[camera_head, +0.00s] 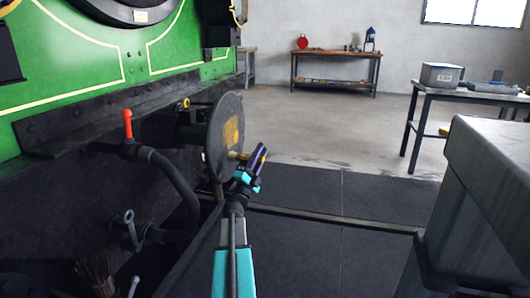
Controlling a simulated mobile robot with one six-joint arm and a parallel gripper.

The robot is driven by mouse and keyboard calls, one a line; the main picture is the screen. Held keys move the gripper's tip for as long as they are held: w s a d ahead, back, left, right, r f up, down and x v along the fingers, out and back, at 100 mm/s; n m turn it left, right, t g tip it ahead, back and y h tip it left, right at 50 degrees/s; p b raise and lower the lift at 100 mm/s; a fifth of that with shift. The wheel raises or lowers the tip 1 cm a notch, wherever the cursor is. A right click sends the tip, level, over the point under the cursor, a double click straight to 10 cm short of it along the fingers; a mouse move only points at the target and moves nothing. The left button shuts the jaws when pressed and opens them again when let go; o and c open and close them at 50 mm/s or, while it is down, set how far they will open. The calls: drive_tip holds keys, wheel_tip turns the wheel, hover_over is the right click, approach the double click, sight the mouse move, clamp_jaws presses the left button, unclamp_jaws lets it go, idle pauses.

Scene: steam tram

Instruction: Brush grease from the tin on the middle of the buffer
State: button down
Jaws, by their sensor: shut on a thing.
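The buffer (217,150) is a round dark disc on the front of the green engine, seen at a steep angle. An amber patch that looks like grease (233,131) lies around the middle of its face. My gripper (257,161) is just right of the buffer's lower part, shut on a thin tan stick, which I take for the brush (240,156). The brush points left, its pale end at or very near the buffer's face; I cannot tell whether it touches. I cannot make out the grease tin.
A red-handled tap (128,124) and a curved hose (178,185) are left of the buffer. A grey cabinet (490,165) stands close on the right. A table (440,92) with a grey box and a workbench (335,54) stand farther back. Open floor lies between.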

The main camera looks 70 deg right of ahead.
drive_tip(key=shift+w, duration=1.15)
idle(0.9)
drive_tip(key=shift+w+d+b, duration=0.1)
drive_tip(key=shift+d+b, duration=0.5)
drive_tip(key=shift+d, duration=1.05)
drive_tip(key=shift+w+d+b, duration=0.15)
drive_tip(key=shift+d+b, duration=0.4)
drive_tip(key=shift+d, duration=1.2)
